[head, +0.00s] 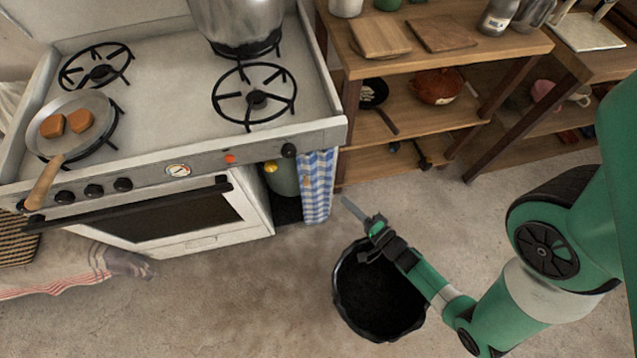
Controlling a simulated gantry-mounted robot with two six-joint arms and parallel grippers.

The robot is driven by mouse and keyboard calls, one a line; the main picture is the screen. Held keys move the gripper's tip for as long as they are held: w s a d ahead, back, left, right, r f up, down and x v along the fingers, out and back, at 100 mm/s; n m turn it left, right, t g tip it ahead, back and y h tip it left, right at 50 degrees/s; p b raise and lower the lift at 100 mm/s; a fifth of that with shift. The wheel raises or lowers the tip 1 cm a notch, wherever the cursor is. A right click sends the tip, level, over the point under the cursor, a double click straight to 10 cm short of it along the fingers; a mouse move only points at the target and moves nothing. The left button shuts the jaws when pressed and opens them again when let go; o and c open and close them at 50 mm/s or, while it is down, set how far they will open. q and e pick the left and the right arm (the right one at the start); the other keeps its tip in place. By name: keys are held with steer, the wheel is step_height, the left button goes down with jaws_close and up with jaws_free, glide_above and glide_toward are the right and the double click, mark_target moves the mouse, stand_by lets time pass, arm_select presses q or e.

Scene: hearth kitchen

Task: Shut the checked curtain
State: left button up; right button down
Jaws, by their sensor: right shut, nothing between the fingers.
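The blue-and-white checked curtain (317,186) hangs bunched at the right side of an opening below the stove's right end. The left part of the opening is uncovered, and a greenish gas bottle (284,180) with a yellow top shows inside. My right gripper (347,203) is shut and empty. In the picture its tip is just right of the curtain's lower edge, with a small gap; how far it is in depth I cannot tell. My left gripper is not in view.
The white stove (170,100) carries a frying pan (72,125) with two orange-brown pieces and a large pot (238,20). A black bucket (377,300) stands on the floor below my right gripper. A wooden shelf (420,150) stands right of the curtain.

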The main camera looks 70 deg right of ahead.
steer(key=b, duration=0.4)
glide_toward(306, 177)
steer(key=d, duration=0.4)
arm_select(q)
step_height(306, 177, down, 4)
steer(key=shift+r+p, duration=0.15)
steer(key=shift+p, duration=0.35)
arm_select(e)
steer(key=w, duration=0.1)
steer(key=w+a, duration=0.1)
steer(key=w, duration=0.1)
steer(key=shift+w+a+f, duration=0.2)
steer(key=shift+a+f, duration=0.15)
steer(key=shift+f, duration=0.05)
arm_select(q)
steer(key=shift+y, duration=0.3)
